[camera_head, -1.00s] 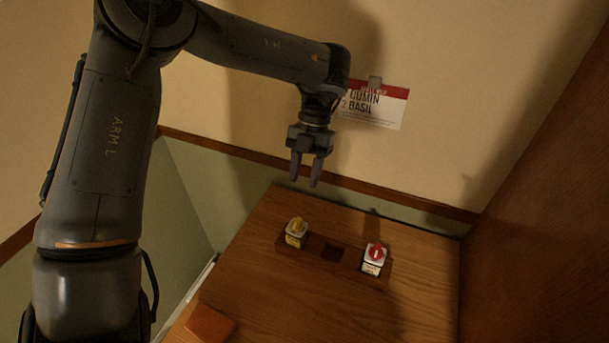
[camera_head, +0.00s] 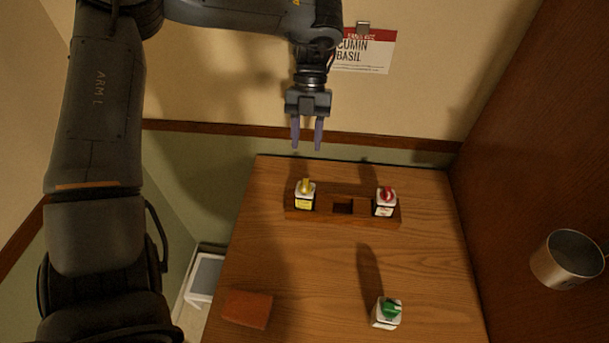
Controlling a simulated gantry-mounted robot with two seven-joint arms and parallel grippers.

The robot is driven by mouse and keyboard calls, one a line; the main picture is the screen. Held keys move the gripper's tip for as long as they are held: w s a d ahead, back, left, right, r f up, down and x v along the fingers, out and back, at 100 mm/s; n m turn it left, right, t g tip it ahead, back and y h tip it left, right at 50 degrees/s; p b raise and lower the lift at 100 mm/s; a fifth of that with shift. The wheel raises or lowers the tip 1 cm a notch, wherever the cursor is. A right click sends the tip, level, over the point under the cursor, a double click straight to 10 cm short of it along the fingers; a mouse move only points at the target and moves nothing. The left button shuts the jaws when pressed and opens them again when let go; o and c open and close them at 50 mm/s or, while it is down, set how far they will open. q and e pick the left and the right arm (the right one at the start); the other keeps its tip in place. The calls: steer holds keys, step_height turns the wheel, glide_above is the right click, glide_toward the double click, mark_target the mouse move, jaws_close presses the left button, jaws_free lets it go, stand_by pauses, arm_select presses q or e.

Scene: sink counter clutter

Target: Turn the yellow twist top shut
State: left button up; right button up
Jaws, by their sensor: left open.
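The yellow twist top (camera_head: 306,186) sits on a small white jar with a yellow label (camera_head: 305,202). That jar stands upright in the left slot of a wooden rack (camera_head: 343,218) on the counter. My left gripper (camera_head: 307,146) hangs above and behind the jar, fingers pointing down, open and empty, clear of the top. Whether the top is fully turned is too small to tell. My right gripper does not show.
A red-topped jar (camera_head: 385,202) stands in the rack's right slot; the middle slot is empty. A green-topped jar (camera_head: 386,313) and a brown block (camera_head: 247,308) are on the counter (camera_head: 310,270). A metal pot (camera_head: 566,259) is at right. A card (camera_head: 365,52) hangs on the wall.

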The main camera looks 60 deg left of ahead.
mark_target(305, 182)
arm_select(q)
steer(key=x, duration=0.4)
steer(key=b+x, duration=0.1)
steer(key=x, duration=0.4)
steer(key=shift+w+d+f, duration=0.15)
steer(key=shift+d+f, duration=0.05)
steer(key=shift+f, duration=0.15)
jaws_close()
